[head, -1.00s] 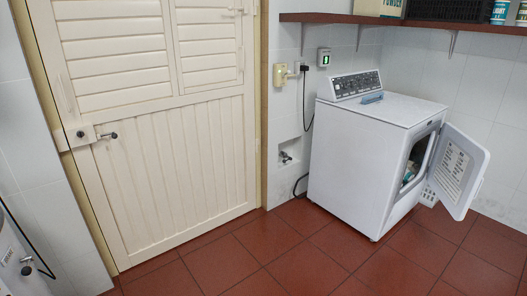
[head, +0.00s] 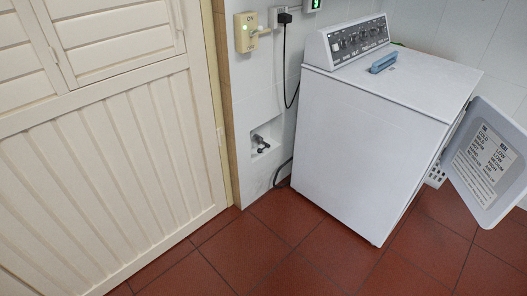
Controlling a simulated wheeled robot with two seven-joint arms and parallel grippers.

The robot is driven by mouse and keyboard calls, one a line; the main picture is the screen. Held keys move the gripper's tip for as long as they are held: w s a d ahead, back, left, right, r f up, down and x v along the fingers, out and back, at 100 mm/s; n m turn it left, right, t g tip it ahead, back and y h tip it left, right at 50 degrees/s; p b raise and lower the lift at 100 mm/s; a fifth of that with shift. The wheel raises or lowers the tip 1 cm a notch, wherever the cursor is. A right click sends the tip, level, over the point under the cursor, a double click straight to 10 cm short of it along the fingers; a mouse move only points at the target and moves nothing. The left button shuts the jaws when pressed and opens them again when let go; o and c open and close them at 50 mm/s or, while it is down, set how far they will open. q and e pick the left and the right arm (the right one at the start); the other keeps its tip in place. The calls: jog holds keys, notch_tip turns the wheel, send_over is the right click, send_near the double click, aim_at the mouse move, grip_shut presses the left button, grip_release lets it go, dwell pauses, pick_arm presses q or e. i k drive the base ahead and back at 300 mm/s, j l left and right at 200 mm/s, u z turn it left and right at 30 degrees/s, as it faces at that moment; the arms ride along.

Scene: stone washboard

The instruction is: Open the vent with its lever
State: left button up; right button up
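The cream door (head: 110,170) fills the left side of the head view. Its upper part holds slatted vent panels (head: 105,40), cut off by the top and left edges of the picture. A thin upright bar (head: 178,12) shows at the right side of the slats near the top edge; I cannot tell whether it is the vent's lever. How far the slats are tilted is hard to tell. Neither of my grippers is in view.
A white washing machine (head: 345,150) stands to the right, its round-cornered door (head: 487,165) swung open to the right. A blue object (head: 383,63) lies on its top. A yellow switch box (head: 246,32) and a recessed tap (head: 262,145) are on the wall. Red floor tiles (head: 240,250) are clear in front.

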aim_at(259, 150)
jog(key=i+l+u, duration=0.1)
jog(key=i+l, duration=0.25)
jog(key=i, duration=0.3)
jog(key=i+l+u, duration=0.1)
jog(key=i+l, duration=0.3)
jog(key=i, duration=0.25)
jog(key=i+l, duration=0.4)
jog(key=i, duration=0.2)
jog(key=i+l+u, duration=0.15)
jog(key=i+l, duration=0.3)
jog(key=i, duration=0.2)
